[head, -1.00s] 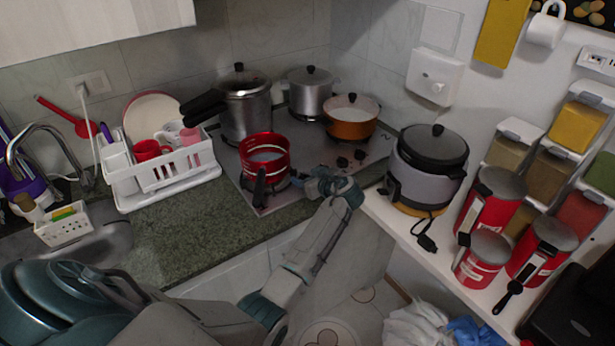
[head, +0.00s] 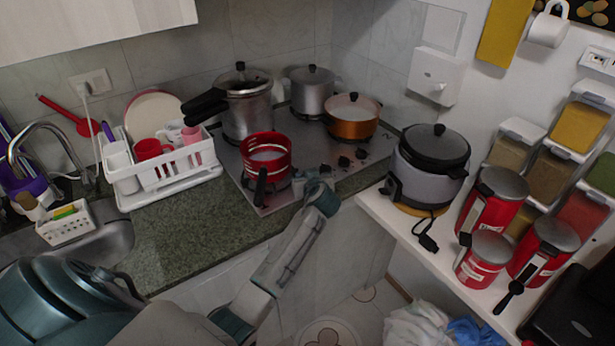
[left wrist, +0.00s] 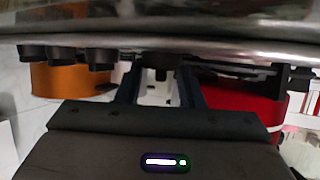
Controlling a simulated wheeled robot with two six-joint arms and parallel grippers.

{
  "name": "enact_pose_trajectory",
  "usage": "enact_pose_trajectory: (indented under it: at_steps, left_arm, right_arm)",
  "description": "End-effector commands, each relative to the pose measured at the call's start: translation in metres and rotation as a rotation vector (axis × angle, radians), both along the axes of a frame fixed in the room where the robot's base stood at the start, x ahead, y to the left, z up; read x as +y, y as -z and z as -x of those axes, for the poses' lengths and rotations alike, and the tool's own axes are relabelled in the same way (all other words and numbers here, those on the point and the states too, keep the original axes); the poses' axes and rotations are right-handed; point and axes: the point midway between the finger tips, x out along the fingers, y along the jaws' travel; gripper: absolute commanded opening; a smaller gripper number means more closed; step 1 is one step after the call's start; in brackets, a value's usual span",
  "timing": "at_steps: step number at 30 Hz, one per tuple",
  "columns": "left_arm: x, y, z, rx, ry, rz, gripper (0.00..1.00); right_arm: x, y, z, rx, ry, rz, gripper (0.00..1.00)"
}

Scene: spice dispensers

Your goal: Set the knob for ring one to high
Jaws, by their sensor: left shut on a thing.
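The steel hob (head: 229,160) has a row of dark knobs along its front right part, such as this knob (head: 343,162). My left gripper (head: 313,174) is at the hob's front edge, right of the red pot. In the left wrist view my left gripper (left wrist: 160,84) has its two fingers on either side of one dark knob (left wrist: 159,73) and is shut on it. Several other knobs (left wrist: 66,53) stand in a row to the left there. The held knob's pointer and setting cannot be read. My right gripper is not in view.
A red pot (head: 266,152) with its handle toward the front stands left of my gripper. An orange pot (head: 352,121) and two steel pots stand behind. A rice cooker (head: 428,170) stands on the white shelf at right. A dish rack (head: 165,185) stands left.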

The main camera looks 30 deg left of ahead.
Motion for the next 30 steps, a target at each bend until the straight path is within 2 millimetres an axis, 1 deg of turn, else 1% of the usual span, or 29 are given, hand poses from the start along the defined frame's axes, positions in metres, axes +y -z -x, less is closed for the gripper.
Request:
enact_pose_trajectory:
  at_steps: [5, 6, 9, 17, 20, 23, 30]
  left_arm:
    - [0.000, 0.000, 0.000, 0.000, -0.001, 0.000, 0.12]
    - [0.000, 0.000, 0.000, 0.000, -0.001, 0.000, 0.38]
    - [0.000, 0.000, 0.000, 0.000, -0.002, 0.000, 0.56]
    - [0.000, 0.000, 0.000, 0.000, -0.002, 0.000, 0.56]
    - [-0.004, 0.000, 0.002, 0.000, -0.003, 0.001, 0.56]
    - [-0.011, -0.003, 0.009, -0.003, -0.002, 0.003, 0.56]
    - [-0.042, -0.019, 0.039, -0.003, -0.002, 0.005, 0.56]
  right_arm:
    - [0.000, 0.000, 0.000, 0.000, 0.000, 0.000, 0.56]
    - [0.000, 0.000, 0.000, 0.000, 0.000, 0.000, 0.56]
    - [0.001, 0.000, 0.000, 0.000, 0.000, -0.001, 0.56]
    - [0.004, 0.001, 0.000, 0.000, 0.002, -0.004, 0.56]
    - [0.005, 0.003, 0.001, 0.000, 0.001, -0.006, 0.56]
    - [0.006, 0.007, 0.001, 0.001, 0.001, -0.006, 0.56]
    - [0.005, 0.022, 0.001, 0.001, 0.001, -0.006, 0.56]
